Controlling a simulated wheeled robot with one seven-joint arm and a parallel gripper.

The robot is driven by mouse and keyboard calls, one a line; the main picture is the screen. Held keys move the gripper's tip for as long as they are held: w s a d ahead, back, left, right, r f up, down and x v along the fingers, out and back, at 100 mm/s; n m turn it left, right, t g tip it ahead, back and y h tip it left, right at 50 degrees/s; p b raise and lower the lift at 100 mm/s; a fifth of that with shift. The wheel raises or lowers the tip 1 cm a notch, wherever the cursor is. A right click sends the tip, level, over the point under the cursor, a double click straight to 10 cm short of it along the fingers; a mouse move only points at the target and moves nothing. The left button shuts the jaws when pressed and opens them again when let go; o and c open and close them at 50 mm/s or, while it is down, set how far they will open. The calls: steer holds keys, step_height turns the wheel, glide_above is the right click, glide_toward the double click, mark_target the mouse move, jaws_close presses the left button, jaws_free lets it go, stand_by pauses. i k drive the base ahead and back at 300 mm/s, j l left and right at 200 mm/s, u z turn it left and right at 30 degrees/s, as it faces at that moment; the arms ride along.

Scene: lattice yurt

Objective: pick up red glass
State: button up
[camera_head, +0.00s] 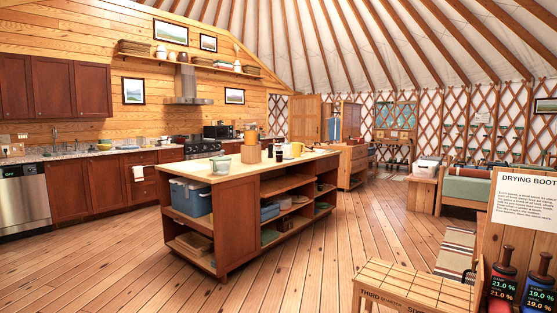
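No clearly red glass can be made out. A small dark glass-like vessel (279,153) stands on the light top of the kitchen island (200,169), left of a yellow mug or pitcher (297,149). It is too small to tell whether it is red. A wooden block or container (251,153) stands to its left, with other small items between them. My gripper is not in view.
The island has open shelves with a blue bin (190,197). A wooden bench (415,290) and a sign board (524,200) with bottle-like devices (503,287) stand at front right. Wood floor (330,235) is clear between island and bench.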

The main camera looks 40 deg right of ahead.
mark_target(280, 154)
steer(key=i+l+z, duration=0.2)
steer(key=i, duration=0.15)
steer(key=i+l+z, duration=0.2)
steer(key=i, duration=0.15)
steer(key=i+l, duration=0.15)
steer(key=i, duration=0.6)
steer(key=i+l, duration=0.15)
steer(key=i, duration=0.6)
steer(key=i+u, duration=0.3)
steer(key=i, duration=1.5)
steer(key=i+l+z, duration=0.15)
steer(key=i+z, duration=1.1)
steer(key=i+j+z, duration=0.3)
steer(key=z, duration=0.15)
steer(key=i+z, duration=0.25)
steer(key=i+j+z, duration=0.1)
steer(key=i+z, duration=0.15)
steer(key=i, duration=0.15)
